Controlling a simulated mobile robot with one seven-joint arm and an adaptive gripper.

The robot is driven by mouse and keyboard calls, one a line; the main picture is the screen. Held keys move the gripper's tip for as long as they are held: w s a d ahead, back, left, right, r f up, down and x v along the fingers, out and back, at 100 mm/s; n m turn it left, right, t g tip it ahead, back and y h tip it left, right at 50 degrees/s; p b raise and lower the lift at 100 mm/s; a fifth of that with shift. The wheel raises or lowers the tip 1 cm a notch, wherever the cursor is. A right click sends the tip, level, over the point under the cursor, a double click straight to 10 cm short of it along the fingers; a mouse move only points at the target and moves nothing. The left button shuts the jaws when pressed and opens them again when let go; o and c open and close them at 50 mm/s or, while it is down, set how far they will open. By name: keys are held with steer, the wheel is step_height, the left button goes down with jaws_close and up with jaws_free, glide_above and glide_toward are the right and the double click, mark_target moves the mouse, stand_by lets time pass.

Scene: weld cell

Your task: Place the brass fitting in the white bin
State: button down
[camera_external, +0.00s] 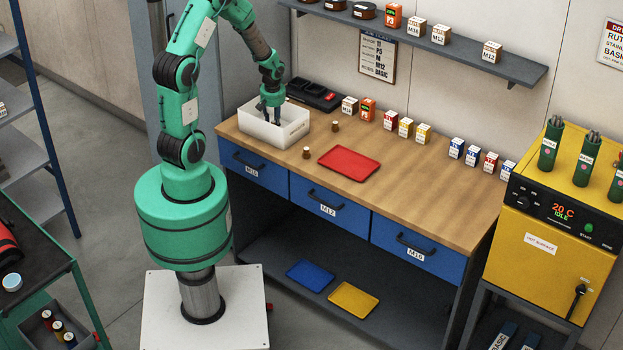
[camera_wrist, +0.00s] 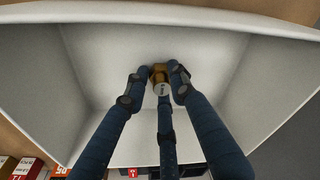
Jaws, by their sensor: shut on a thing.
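The white bin (camera_external: 288,133) stands at the left end of the wooden workbench. My gripper (camera_external: 270,112) reaches down into it from above, and the bin's front wall hides the fingertips in the external view. In the wrist view the three dark fingers of my gripper (camera_wrist: 158,84) are closed around a small brass fitting (camera_wrist: 160,76) with a pale end face. The bin's white walls (camera_wrist: 85,70) surround the fingers there. I cannot tell whether the fitting touches the bin floor. Two more small brown-brass pieces stand on the bench, one beside the bin (camera_external: 335,126) and one nearer the front edge (camera_external: 306,152).
A red tray (camera_external: 349,163) lies on the bench right of the bin. A black case (camera_external: 313,95) stands behind the bin. Several small boxes (camera_external: 406,127) line the back of the bench. A shelf (camera_external: 470,58) hangs above. The right front of the bench (camera_external: 430,200) is clear.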

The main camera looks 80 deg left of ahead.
steer(key=shift+f, duration=0.15)
steer(key=c, duration=1.5)
jaws_free()
steer(key=shift+o, duration=0.2)
step_height(320, 180, up, 12)
steer(key=d+p, duration=0.1)
steer(key=p, duration=0.1)
steer(key=shift+d, duration=0.35)
